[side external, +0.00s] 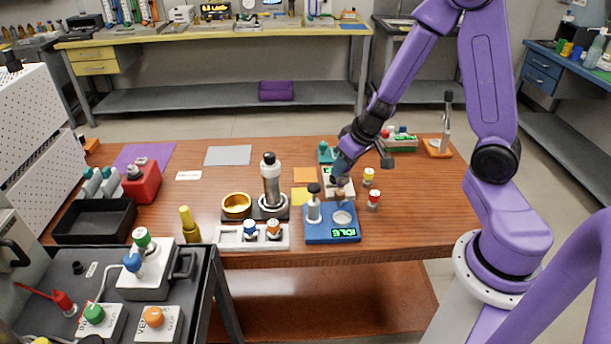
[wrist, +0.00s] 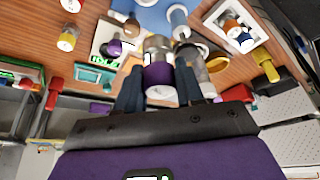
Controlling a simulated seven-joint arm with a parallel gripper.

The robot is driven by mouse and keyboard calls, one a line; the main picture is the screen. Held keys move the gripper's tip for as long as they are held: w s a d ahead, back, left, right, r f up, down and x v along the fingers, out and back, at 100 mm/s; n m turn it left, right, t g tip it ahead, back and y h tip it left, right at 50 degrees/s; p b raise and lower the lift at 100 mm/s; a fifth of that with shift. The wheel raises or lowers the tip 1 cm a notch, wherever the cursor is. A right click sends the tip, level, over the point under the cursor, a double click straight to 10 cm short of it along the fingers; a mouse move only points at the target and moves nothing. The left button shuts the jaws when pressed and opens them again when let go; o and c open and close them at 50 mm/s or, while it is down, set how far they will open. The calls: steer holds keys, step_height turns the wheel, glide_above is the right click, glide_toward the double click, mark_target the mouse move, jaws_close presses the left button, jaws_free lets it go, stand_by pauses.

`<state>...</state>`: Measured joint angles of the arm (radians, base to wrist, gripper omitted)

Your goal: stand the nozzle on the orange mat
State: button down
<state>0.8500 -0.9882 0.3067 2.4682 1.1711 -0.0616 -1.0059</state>
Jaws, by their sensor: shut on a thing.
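My gripper (wrist: 160,82) is shut on the nozzle (wrist: 158,72), a short cylinder with a grey metal part, a purple band and a pale end. One dark finger is on each side of it in the wrist view. In the side view my gripper (side external: 342,176) is low over the back middle of the table, by a white device, and the nozzle is hard to make out there. The orange mat (side external: 304,174) lies flat left of my gripper, behind a yellow mat (side external: 301,196). Its top looks bare. I cannot pick it out clearly in the wrist view.
A blue device with a green display (side external: 333,235) stands in front of my gripper. A tall metal column (side external: 271,185) and a gold bowl (side external: 237,205) are left of the mats. Yellow (side external: 368,177) and red (side external: 373,200) capped vials stand to the right. A grey mat (side external: 228,155) lies further left.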

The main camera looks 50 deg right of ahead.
steer(key=w+d+f+n, duration=0.1)
steer(key=w+d+f, duration=0.2)
steer(key=w, duration=0.4)
steer(key=w+d+f+n+y, duration=0.1)
steer(key=w+d+f, duration=0.3)
steer(key=w+f, duration=0.2)
steer(key=w+d+f+n, duration=0.2)
steer(key=w+d+f, duration=0.2)
steer(key=w, duration=0.6)
steer(key=shift+d+f, duration=0.2)
steer(key=shift+w+f, duration=0.15)
steer(key=shift+f, duration=1.5)
steer(key=c, duration=0.7)
jaws_free()
steer(key=shift+f, duration=0.15)
